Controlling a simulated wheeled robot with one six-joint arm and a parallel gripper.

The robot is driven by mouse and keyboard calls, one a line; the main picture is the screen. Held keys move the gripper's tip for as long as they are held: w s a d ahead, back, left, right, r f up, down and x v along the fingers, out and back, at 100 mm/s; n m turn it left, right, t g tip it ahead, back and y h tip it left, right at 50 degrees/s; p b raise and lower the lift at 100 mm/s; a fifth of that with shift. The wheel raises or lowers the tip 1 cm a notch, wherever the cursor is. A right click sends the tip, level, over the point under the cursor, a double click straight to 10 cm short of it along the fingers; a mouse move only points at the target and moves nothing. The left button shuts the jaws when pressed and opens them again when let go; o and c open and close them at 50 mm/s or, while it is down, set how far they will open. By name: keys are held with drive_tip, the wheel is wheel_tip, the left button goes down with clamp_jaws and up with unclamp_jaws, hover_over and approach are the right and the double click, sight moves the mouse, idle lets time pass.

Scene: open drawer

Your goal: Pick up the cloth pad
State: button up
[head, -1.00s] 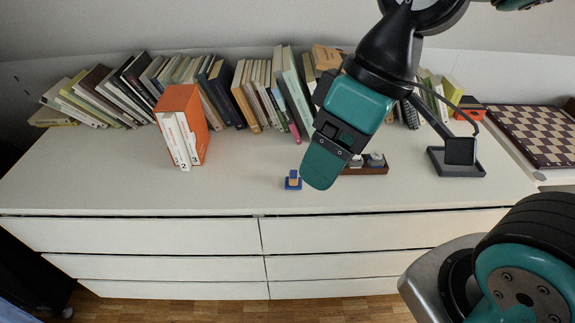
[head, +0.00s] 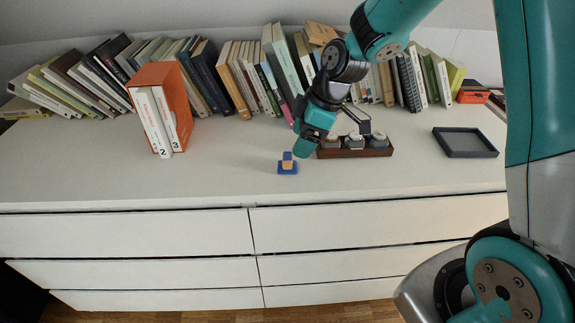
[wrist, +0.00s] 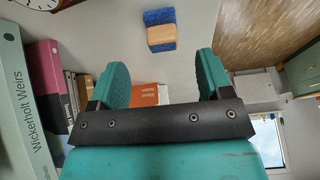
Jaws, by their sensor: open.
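The likely cloth pad (head: 288,164) is a small blue piece with a tan block-like part, lying on the white dresser top near the front edge. It also shows in the wrist view (wrist: 160,31), beyond my fingertips and roughly centred between them. My gripper (head: 304,148) is just right of the pad in the head view; one finger hides the other there. In the wrist view the two teal fingers (wrist: 163,65) are wide apart with nothing between them. I cannot tell how high the gripper is above the top.
A dark wooden box with round dials (head: 355,147) stands close to the right of the gripper. A grey tray (head: 465,143) lies farther right. A row of books (head: 235,80) lines the back, with an orange slipcase (head: 160,105) at left. The dresser top left of the pad is clear.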

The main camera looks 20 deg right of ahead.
sight(289, 156)
drive_tip(key=shift+a+x, duration=0.15)
drive_tip(key=shift+x, duration=1.65)
drive_tip(key=shift+a+x, duration=0.2)
drive_tip(key=shift+x, duration=1.6)
drive_tip(key=shift+r, duration=0.15)
drive_tip(key=c, duration=1)
drive_tip(key=shift+r, duration=0.1)
wheel_tip(289, 156, up, 20)
drive_tip(key=p, duration=0.1)
drive_tip(key=shift+p, duration=0.35)
